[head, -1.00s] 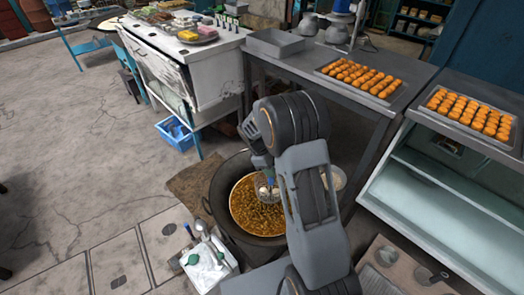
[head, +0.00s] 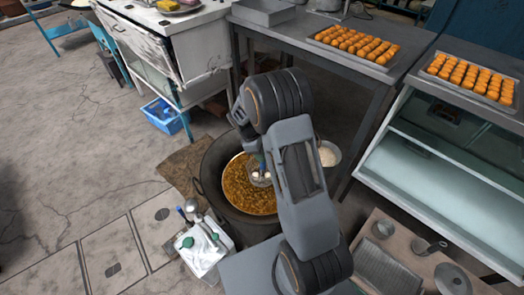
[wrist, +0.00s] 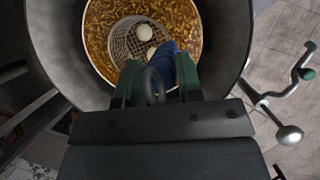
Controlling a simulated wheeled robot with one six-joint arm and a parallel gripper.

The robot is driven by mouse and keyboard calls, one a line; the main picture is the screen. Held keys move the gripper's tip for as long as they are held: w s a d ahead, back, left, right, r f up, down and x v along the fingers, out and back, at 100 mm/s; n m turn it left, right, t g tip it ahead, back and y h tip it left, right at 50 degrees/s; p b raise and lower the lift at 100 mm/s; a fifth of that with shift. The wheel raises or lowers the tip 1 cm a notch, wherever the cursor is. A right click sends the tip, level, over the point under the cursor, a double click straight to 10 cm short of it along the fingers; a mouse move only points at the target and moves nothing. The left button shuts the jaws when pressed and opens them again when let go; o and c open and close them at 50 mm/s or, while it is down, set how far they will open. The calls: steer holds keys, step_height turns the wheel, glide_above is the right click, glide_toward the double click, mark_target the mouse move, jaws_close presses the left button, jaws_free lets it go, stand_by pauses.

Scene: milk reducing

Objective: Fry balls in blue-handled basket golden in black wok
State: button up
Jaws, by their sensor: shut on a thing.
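The black wok (head: 215,166) stands on the floor and holds bubbling golden oil (head: 243,190). My gripper (wrist: 158,88) is shut on the blue handle (wrist: 166,62) of the wire basket (wrist: 126,42). In the wrist view the basket lies over the oil, inside the wok's rim. Pale, whitish balls (wrist: 145,33) sit in the basket; two show, one partly hidden by the handle. In the head view the basket (head: 259,176) shows beside my arm. I cannot tell how deep it sits in the oil.
A bowl of pale contents (head: 327,157) stands right of the wok. A white tray with utensils (head: 203,250) is at its front left. Trays of orange balls (head: 354,45) rest on the grey table and on the glass counter (head: 470,80). Open floor lies left.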

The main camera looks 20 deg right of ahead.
step_height(320, 180, down, 14)
steer(key=b, duration=0.9)
stand_by(6.5)
